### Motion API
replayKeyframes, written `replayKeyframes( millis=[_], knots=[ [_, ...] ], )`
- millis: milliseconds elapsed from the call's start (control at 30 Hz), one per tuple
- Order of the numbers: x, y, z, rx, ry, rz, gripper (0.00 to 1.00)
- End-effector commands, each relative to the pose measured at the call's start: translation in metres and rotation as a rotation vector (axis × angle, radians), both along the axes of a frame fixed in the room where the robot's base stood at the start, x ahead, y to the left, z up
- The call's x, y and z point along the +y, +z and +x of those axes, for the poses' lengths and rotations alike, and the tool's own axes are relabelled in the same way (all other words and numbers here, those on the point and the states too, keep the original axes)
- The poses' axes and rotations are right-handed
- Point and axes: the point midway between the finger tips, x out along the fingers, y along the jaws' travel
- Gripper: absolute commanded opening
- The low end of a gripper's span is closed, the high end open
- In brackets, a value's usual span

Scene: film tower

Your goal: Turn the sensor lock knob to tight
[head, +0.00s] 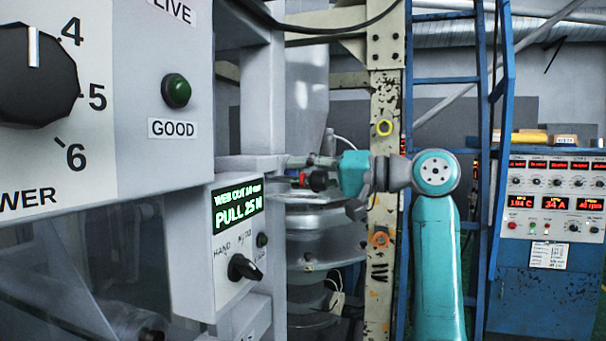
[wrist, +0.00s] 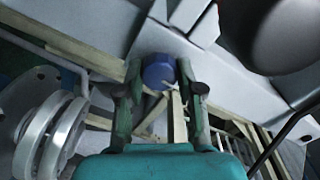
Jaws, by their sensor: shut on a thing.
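The sensor lock knob (wrist: 158,72), round and blue in the wrist view, sits against a pale grey beam between the two fingers of my gripper (wrist: 160,84). The fingers are shut on its sides. In the head view my gripper (head: 303,172) reaches left from my teal arm to the grey machine frame. The knob cannot be made out clearly there; small dark and red parts show around the fingers. No tight mark or pointer on the knob is readable.
A control box (head: 238,240) reading PULL 25 N stands left of my gripper. A large panel with a black dial (head: 36,75) and a green lamp (head: 176,91) is nearer. A blue console (head: 548,240) stands far right.

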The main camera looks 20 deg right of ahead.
Motion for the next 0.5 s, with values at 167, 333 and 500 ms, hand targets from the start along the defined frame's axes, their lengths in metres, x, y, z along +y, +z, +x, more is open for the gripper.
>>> replayKeyframes(
  millis=[167, 333, 500],
  knots=[
    [-0.001, -0.0002, 0.0008, 0.134, -0.003, 0.098, 0.02],
    [-0.0011, -0.0004, 0.0008, 0.262, -0.002, 0.192, 0.02],
    [-0.0012, -0.0006, 0.0009, 0.378, -0.002, 0.275, 0.02]
  ],
)
